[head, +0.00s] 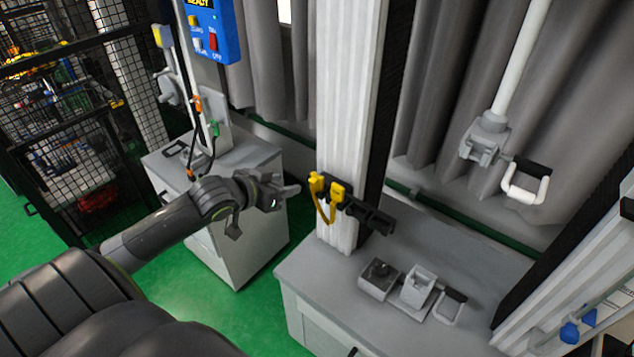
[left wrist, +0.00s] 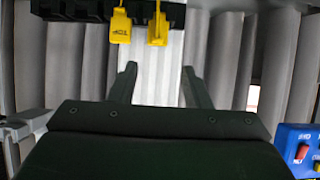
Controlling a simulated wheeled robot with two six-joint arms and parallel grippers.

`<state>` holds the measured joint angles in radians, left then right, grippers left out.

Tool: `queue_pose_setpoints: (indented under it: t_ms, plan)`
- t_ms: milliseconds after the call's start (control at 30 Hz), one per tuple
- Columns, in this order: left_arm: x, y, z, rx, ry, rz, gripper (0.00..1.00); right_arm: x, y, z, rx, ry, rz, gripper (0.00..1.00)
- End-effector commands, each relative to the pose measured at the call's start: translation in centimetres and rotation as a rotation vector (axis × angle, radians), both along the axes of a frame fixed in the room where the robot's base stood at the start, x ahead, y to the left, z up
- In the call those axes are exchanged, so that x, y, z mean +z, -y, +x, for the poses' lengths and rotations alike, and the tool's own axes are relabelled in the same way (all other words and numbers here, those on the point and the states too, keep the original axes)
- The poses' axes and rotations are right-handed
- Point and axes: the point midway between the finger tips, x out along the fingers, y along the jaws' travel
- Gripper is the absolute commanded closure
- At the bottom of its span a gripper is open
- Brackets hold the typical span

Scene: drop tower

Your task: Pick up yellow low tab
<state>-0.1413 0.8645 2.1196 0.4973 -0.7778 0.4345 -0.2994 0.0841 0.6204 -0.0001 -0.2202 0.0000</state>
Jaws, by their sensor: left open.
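Two yellow tabs hang side by side on a black rack (head: 370,214) fixed to the white column. The left wrist view seems upside down. There the tab with inverted lettering like "TOP" (left wrist: 121,28) is left of the other yellow tab (left wrist: 157,30), whose face shows no readable lettering. In the head view that plain tab, probably the low one, seems to be the left one (head: 316,182). The lettered one seems to be the right one (head: 337,191). My left gripper (head: 291,190) is open and empty, just left of the tabs and apart from them. Its fingers (left wrist: 158,82) show in the left wrist view.
A yellow strap (head: 324,211) loops below the tabs. The rack is fixed to the white column (head: 346,120) above a grey cabinet (head: 300,270) with small fixtures. A blue control box (head: 212,28) is on the left post. A white-handled tool (head: 487,138) hangs at right.

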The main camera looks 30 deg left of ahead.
Motion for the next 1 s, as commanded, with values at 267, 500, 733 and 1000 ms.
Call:
queue_pose_setpoints:
  t_ms: [267, 500, 733, 1000]
  plan:
    - [-1.9, 0.4, 3.9, 0.001, 0.0, -0.006, 0.56, 0.7, 0.0, 0.0, 0.0, 0.001, 0.001, 0.64]
    - [-3.5, 0.6, 6.7, 0.0, 0.0, -0.002, 0.56, 1.3, -0.4, 0.0, -0.001, 0.001, 0.005, 0.64]
    - [-4.1, 0.7, 7.7, -0.001, -0.001, 0.0, 0.56, 1.4, -0.7, 0.0, -0.002, 0.001, 0.008, 0.64]
    - [-4.7, 1.2, 10.2, 0.001, -0.001, -0.003, 0.56, 3.1, -0.7, 0.0, -0.002, 0.001, 0.008, 0.64]
